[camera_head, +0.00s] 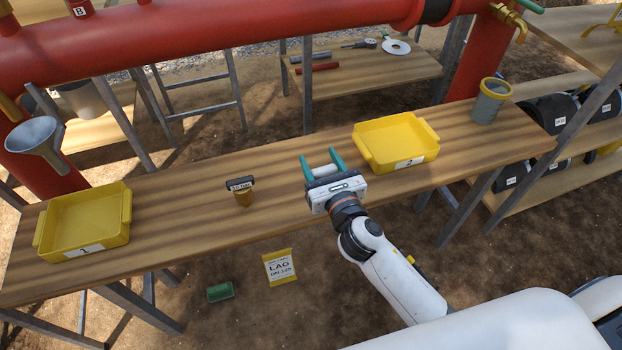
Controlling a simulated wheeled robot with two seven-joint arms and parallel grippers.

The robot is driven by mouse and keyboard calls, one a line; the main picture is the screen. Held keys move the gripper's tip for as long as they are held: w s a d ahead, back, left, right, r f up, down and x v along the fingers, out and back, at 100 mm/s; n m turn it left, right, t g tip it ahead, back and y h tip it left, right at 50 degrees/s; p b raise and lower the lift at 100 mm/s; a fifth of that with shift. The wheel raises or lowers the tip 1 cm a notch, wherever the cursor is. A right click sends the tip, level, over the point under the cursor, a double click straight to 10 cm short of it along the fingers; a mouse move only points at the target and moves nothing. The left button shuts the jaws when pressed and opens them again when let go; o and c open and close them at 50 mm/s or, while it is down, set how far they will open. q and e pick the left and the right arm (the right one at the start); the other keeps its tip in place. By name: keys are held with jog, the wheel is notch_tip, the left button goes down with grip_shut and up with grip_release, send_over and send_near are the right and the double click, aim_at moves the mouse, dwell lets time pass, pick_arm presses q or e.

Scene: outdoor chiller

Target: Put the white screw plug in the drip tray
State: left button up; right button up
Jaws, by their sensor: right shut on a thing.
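My right gripper (321,161) reaches over the middle of the wooden bench with its two teal fingers. It is shut on a small white piece, the white screw plug (323,171), which shows partly between the fingers. Two shallow yellow trays stand on the bench, both empty. The tray labelled 2 (399,135) is just right of the gripper. The tray labelled 1 (87,214) is at the left end. Which one is called the drip tray cannot be told from the labels. My left gripper is out of view.
A grey cup with a yellow rim (490,101) stands at the right end. A grey funnel (36,138) is at far left. A red pipe (200,45) runs behind. A green cylinder (220,292) lies on the ground.

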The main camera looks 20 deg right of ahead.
jog(key=b, duration=0.5)
send_over(309, 155)
jog(key=s+a, duration=0.1)
jog(key=s, duration=0.4)
notch_tip(309, 155, down, 3)
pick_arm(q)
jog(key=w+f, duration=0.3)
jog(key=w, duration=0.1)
pick_arm(e)
jog(key=shift+h, duration=0.3)
jog(key=f+b, duration=0.1)
jog(key=f, duration=0.2)
jog(key=f+b, duration=0.1)
jog(key=f, duration=0.1)
jog(key=shift+w+f+b, duration=0.25)
jog(key=shift+w+b, duration=0.05)
jog(key=shift+w, duration=0.05)
notch_tip(309, 155, down, 4)
jog(key=shift+r+b, duration=0.1)
jog(key=shift+b, duration=0.9)
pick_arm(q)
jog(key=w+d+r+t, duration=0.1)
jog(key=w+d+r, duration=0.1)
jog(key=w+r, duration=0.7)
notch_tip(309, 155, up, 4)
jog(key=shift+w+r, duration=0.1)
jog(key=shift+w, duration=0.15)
